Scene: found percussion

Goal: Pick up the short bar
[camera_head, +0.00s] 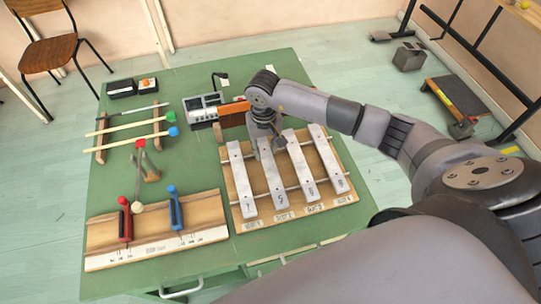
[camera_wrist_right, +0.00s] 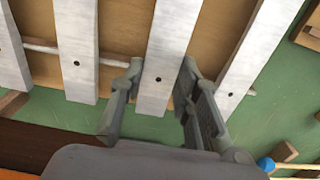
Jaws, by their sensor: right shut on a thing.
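Four pale grey metal bars lie side by side on a wooden frame (camera_head: 233,201) on the green table. From left to right they are the first bar (camera_head: 241,180), second bar (camera_head: 273,185), third bar (camera_head: 301,168) and fourth bar (camera_head: 329,160). Their lengths look close, so I cannot tell which is the short one. My right gripper (camera_head: 265,146) is at the far end of the second bar. In the right wrist view its fingers (camera_wrist_right: 160,92) are on either side of that bar (camera_wrist_right: 163,60), which still looks level with its neighbours. My left gripper is out of view.
On the green table (camera_head: 200,75), a wooden rack (camera_head: 101,150) holds mallets at left, and a board (camera_head: 150,247) with red and blue handled tools is in front. Neighbouring bars sit close to my fingers.

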